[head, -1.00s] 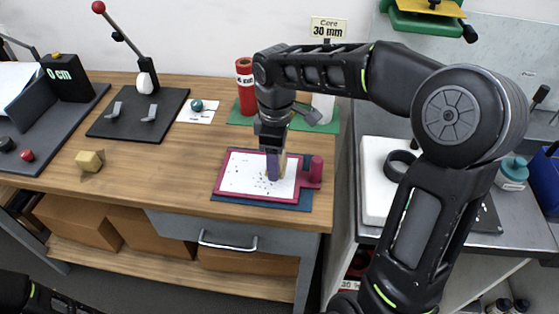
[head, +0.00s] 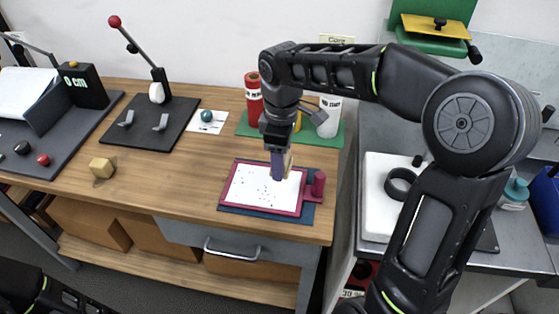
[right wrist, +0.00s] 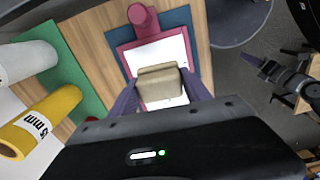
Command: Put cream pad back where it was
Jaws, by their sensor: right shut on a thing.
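The cream pad (right wrist: 161,84), a beige block, is between the fingers of my right gripper (right wrist: 160,95) in the right wrist view. My right gripper (head: 279,168) is shut on it and points down at the far part of a magenta-framed tray (head: 233,206) with a white, specked sheet (head: 262,188). In the head view the fingers partly hide the pad (head: 288,163). I cannot tell whether the pad touches the sheet. My left arm shows at the bottom left; its jaws are not clear.
A magenta knob (head: 318,183) stands at the tray's right. Behind are a red roller (head: 254,98), a yellow roller (right wrist: 42,122) and a white roller (head: 330,118) on a green mat (head: 243,128). Table between is clear.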

